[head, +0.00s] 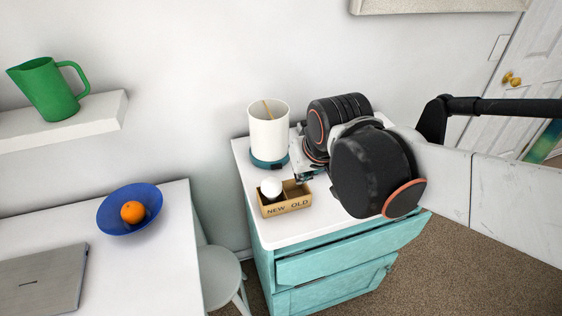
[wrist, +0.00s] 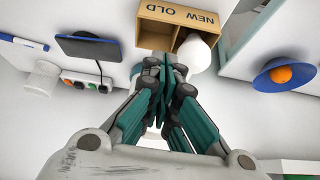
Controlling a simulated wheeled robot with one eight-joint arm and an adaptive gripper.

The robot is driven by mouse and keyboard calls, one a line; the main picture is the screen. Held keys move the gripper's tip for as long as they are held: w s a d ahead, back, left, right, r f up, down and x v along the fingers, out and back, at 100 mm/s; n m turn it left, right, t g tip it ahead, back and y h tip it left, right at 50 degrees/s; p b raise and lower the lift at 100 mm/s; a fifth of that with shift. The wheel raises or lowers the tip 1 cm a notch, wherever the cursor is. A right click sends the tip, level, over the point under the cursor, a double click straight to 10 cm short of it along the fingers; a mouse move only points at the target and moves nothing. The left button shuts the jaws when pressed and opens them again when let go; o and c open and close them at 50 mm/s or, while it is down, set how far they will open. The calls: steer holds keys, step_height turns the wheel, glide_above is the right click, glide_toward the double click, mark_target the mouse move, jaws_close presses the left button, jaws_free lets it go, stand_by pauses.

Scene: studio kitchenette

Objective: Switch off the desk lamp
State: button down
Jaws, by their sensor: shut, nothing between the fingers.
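The likely desk lamp, a white drum-shaped shade (head: 268,135) on a round teal base (head: 269,163), stands at the back of the cabinet top. A thin wooden-coloured stick shows inside its open top. I cannot tell whether it is lit, and no switch on it is clear. My gripper (head: 303,174) is just right of the lamp base, behind the box, partly hidden by my arm. In the wrist view my gripper (wrist: 165,72) has its teal fingers together and empty, close to the box edge. The lamp is mostly hidden there.
A box (head: 286,207) marked NEW and OLD holds a white bulb (head: 271,187) in its NEW side. The wrist view shows a socket strip (wrist: 85,84), a dark flat panel (wrist: 88,47) and a marker (wrist: 22,42). A blue bowl (head: 112,222) with an orange is at left.

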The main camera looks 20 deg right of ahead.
mark_target(277, 167)
steer(key=w+f+g+p, duration=0.1)
steer(key=w+f+p, duration=0.3)
steer(key=w, duration=0.6)
steer(key=shift+w+m+g+p, duration=0.3)
steer(key=shift+m+p, duration=0.1)
steer(key=shift+p, duration=0.4)
steer(key=b+x, duration=0.3)
steer(key=x, duration=0.7)
steer(key=shift+d+b, duration=0.1)
steer(key=shift+b, duration=0.3)
